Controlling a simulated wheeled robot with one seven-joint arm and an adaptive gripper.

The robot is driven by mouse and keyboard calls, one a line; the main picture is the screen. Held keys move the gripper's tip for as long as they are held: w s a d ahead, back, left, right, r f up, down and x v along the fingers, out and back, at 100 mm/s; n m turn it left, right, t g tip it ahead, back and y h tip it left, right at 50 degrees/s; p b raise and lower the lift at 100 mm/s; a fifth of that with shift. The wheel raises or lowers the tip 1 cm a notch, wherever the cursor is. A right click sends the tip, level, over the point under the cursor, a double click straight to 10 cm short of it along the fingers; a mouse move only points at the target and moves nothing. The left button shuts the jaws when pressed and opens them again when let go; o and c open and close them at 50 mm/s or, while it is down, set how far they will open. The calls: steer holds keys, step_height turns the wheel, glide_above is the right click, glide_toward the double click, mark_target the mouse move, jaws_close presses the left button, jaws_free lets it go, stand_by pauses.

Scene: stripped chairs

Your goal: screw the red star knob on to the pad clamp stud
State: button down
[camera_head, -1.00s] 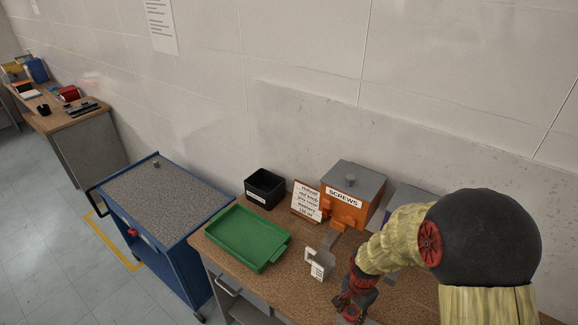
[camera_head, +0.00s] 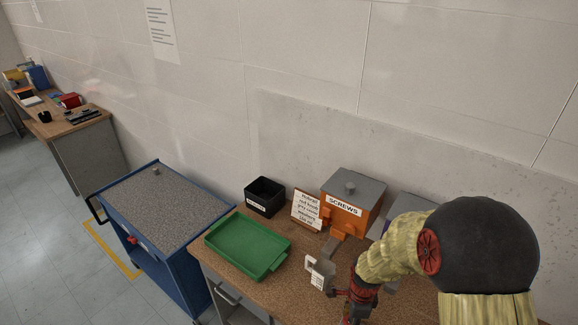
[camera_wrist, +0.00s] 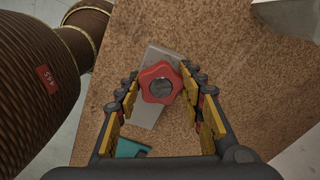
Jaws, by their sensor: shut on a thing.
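The red star knob (camera_wrist: 160,83) sits between my two fingers in the wrist view, with a grey round centre facing the camera. My gripper (camera_wrist: 163,88) is shut on it. A flat grey metal piece (camera_wrist: 148,115) lies behind the knob, over the brown worktop. I cannot tell whether the knob touches it. No stud can be made out. In the head view my gripper (camera_head: 352,306) is low at the bench front, and the knob cannot be told apart there. A grey bracket with a white label (camera_head: 319,273) stands just left of my gripper.
A green tray (camera_head: 248,245), a black bin (camera_head: 265,196), a written sign (camera_head: 307,209) and an orange SCREWS box (camera_head: 345,207) stand on the bench. A blue trolley (camera_head: 165,235) is at left. A teal piece (camera_wrist: 132,149) lies near my left finger.

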steer(key=m, duration=0.6)
steer(key=shift+s+f, duration=0.25)
steer(key=shift+s, duration=0.1)
steer(key=shift+m, duration=0.3)
steer(key=m, duration=0.6)
steer(key=shift+s+m, duration=0.15)
steer(key=shift+m, duration=0.25)
steer(key=c, duration=1.6)
jaws_free()
steer(key=shift+m, duration=0.4)
steer(key=o, duration=0.5)
steer(key=shift+w, duration=0.2)
steer(key=shift+o, duration=0.2)
steer(key=shift+w+r, duration=0.1)
steer(key=shift+r, duration=0.1)
